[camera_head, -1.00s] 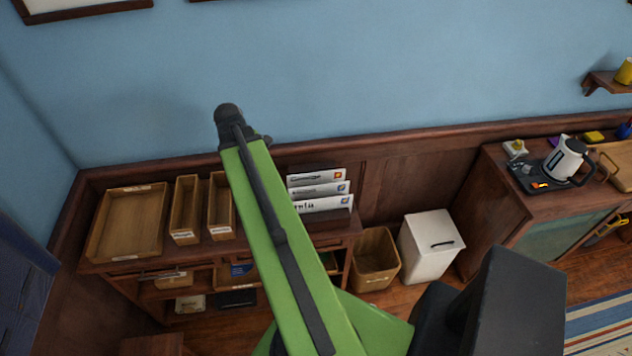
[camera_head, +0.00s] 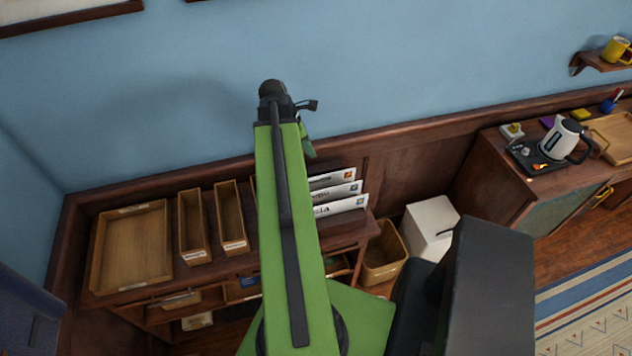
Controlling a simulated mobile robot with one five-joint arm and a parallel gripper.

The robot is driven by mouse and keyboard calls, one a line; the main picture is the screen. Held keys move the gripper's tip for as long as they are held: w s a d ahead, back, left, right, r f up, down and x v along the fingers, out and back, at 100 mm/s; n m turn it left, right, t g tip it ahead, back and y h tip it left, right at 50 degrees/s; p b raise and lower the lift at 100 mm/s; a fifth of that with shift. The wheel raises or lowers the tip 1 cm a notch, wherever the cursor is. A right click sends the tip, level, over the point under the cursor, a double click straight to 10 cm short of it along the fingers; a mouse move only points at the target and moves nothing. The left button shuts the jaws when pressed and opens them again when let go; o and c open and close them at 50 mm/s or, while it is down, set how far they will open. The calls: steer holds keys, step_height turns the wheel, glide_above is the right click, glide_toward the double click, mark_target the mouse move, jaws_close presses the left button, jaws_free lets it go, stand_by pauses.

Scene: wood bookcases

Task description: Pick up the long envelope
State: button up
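Several white envelopes (camera_head: 338,190) with dark print and small stamps stand upright in a row, in a dark holder at the right end of the wooden desk. My green arm crosses in front of them and hides their left ends. I cannot tell which one is the long envelope. My gripper (camera_head: 310,147) shows only in part beyond the far end of the arm, above and left of the envelopes and apart from them. Its fingers are too small and hidden to judge.
A wooden tray (camera_head: 133,246) and two narrow wooden boxes (camera_head: 192,227) sit on the desk left of my arm. A wooden bin (camera_head: 384,254) and a white bin (camera_head: 431,226) stand right of the desk. A kettle (camera_head: 563,139) stands on the right cabinet.

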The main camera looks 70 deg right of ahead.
steer(key=b, duration=1.1)
glide_toward(327, 176)
steer(key=d+x, duration=0.1)
steer(key=x, duration=0.4)
steer(key=b+x, duration=0.3)
steer(key=a+b+x, duration=0.1)
steer(key=b+x, duration=0.1)
steer(key=shift+d+f, duration=0.1)
steer(key=shift+f, duration=0.3)
steer(key=shift+r, duration=0.15)
steer(key=shift+c, duration=0.4)
jaws_close()
